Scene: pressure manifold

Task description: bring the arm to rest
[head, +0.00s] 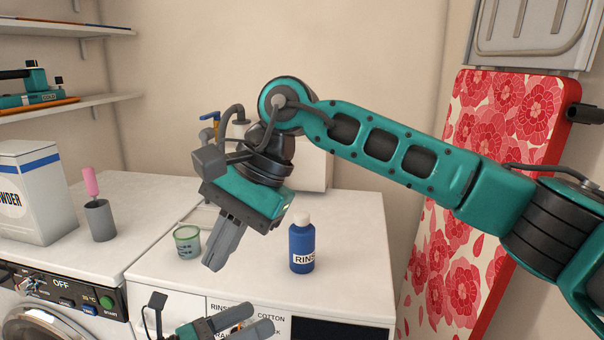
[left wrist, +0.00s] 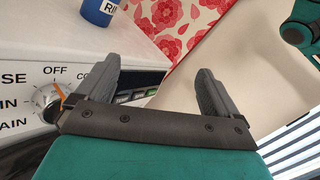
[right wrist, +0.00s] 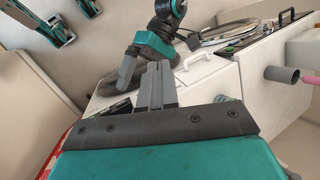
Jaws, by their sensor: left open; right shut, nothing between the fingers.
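My right arm reaches in from the right across the head view. Its gripper (head: 214,262) points down and to the left over the white machine top (head: 350,235), between a green-tinted cup (head: 187,241) and a blue RINSE bottle (head: 301,245). The right gripper's fingers are together and empty, as the right wrist view (right wrist: 157,68) also shows. My left gripper (head: 262,316) is low at the bottom edge of the head view, in front of the machine's panel. In the left wrist view its fingers (left wrist: 160,75) are spread with nothing between them.
A powder box (head: 35,190) and a grey holder (head: 99,220) with a pink item stand at the left. A red floral board (head: 480,180) leans at the right. A control dial (left wrist: 47,102) is near my left gripper. Wall shelves (head: 95,101) are at upper left.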

